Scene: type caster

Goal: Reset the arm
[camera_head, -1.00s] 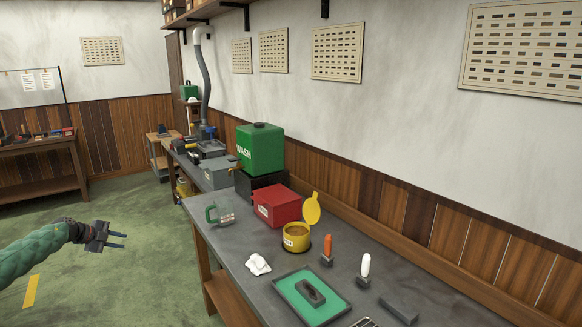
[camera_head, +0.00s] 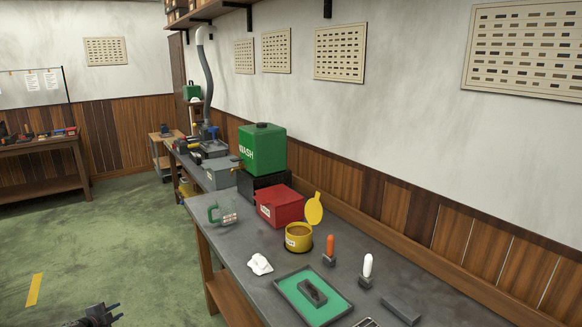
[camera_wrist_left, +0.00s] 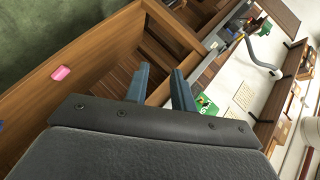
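My left gripper (camera_head: 106,312) shows at the bottom edge of the head view, low over the green floor and left of the workbench. In the left wrist view its two blue-grey fingers (camera_wrist_left: 160,88) stand apart with nothing between them, so it is open and empty. Most of the left arm is out of the head view. My right gripper is not in view.
The grey workbench (camera_head: 232,250) on the right holds a green WASH tank (camera_head: 262,150), a red box (camera_head: 279,206), a yellow pot (camera_head: 298,240), a white cloth (camera_head: 260,264) and a green tray (camera_head: 338,304). The floor (camera_head: 120,240) left of it is clear.

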